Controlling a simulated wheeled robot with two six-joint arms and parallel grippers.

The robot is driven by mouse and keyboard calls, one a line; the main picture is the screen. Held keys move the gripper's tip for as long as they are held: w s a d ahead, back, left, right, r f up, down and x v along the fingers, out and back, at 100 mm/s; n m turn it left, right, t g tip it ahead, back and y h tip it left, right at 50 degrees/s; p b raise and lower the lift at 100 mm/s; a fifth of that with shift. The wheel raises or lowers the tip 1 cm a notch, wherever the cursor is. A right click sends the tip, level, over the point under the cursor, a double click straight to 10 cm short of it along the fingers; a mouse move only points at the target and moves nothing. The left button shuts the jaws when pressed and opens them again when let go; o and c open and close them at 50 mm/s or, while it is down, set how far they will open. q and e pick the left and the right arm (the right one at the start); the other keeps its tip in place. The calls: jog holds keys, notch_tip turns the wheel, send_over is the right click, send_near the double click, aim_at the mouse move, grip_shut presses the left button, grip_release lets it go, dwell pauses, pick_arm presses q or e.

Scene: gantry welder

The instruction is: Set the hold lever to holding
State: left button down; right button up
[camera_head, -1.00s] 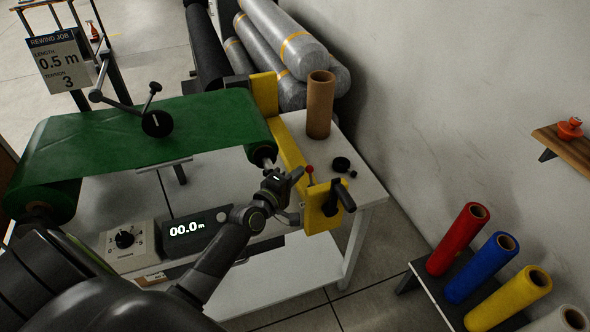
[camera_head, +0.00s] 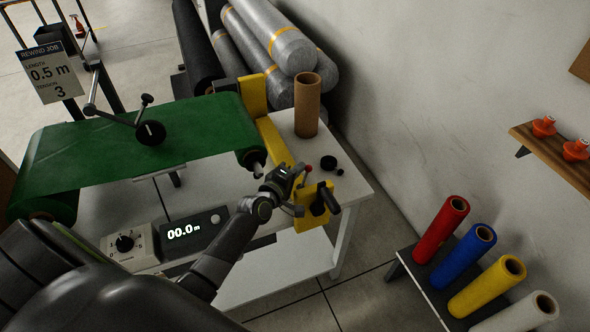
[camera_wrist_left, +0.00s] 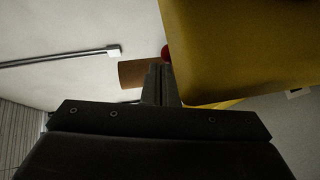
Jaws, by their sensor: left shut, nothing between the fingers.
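The hold lever shows as a small red knob (camera_head: 308,168) on the yellow end bracket (camera_head: 313,205) at the table's right side. In the left wrist view the red knob (camera_wrist_left: 165,54) is partly hidden behind my fingertips and the yellow bracket (camera_wrist_left: 235,50). My left gripper (camera_head: 298,172) is shut and empty, its tips right by the knob. I cannot tell whether they touch it. In the left wrist view the shut fingers (camera_wrist_left: 160,75) point at the knob. My right gripper is not in view.
A black crank handle (camera_head: 326,200) sticks out of the bracket just right of my gripper. A cardboard tube (camera_head: 308,105) stands on the white table (camera_head: 350,188) behind. A green sheet (camera_head: 110,145) spans the rollers. Colored rolls (camera_head: 440,228) stand at lower right.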

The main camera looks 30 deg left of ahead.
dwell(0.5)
pick_arm(q)
jog(key=s+a+r, duration=0.1)
jog(key=s+r, duration=0.2)
jog(key=s, duration=1.4)
jog(key=shift+a+b, duration=0.35)
jog(key=shift+a, duration=0.05)
